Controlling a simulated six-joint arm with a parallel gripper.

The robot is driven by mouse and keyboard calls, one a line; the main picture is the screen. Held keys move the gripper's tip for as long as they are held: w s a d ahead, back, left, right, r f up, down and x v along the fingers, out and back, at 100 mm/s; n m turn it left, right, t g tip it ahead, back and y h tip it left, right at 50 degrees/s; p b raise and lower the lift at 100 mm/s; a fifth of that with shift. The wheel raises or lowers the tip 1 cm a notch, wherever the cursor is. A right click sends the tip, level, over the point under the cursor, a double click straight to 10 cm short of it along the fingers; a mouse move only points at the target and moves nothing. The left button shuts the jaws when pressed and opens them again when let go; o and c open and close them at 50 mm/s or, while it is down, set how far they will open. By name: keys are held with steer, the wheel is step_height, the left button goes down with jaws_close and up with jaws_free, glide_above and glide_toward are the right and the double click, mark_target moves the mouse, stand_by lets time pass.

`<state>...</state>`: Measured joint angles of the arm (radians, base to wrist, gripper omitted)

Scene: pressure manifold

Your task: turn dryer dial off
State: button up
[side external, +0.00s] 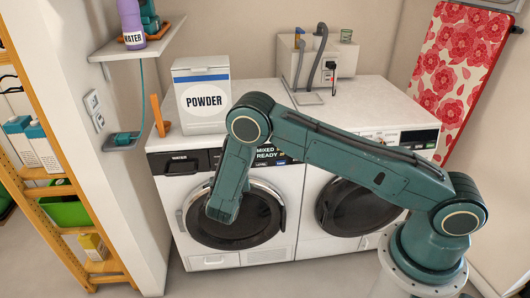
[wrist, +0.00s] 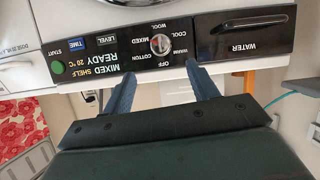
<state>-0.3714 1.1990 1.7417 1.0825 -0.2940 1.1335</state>
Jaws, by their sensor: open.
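The dial (wrist: 160,44) is a small round knob with a pale rim and a reddish mark. It sits on the black panel of the left machine (side external: 270,226), beside the WATER drawer (wrist: 243,37). In the wrist view the lettering is upside down: OFF, COTTON, WARM, COOL, WOOL and MIXED ring the dial. The display (wrist: 100,65) reads MIXED, SHELF, READY, 20 °C. My gripper (wrist: 162,80) is open and empty, its two blue fingers either side of the dial's line and apart from it. In the side view my arm hides the dial, and the fingertips cannot be made out.
A POWDER box (side external: 203,98) stands on the machine top. A second machine (side external: 350,205) stands to the right. A shelf (side external: 135,45) with a purple bottle (side external: 131,22) hangs at left, above an orange upright piece (side external: 157,116). The floor in front is clear.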

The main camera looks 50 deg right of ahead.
steer(key=x, duration=1.2)
steer(key=shift+d+r, duration=0.1)
steer(key=shift+r, duration=0.05)
steer(key=c, duration=1)
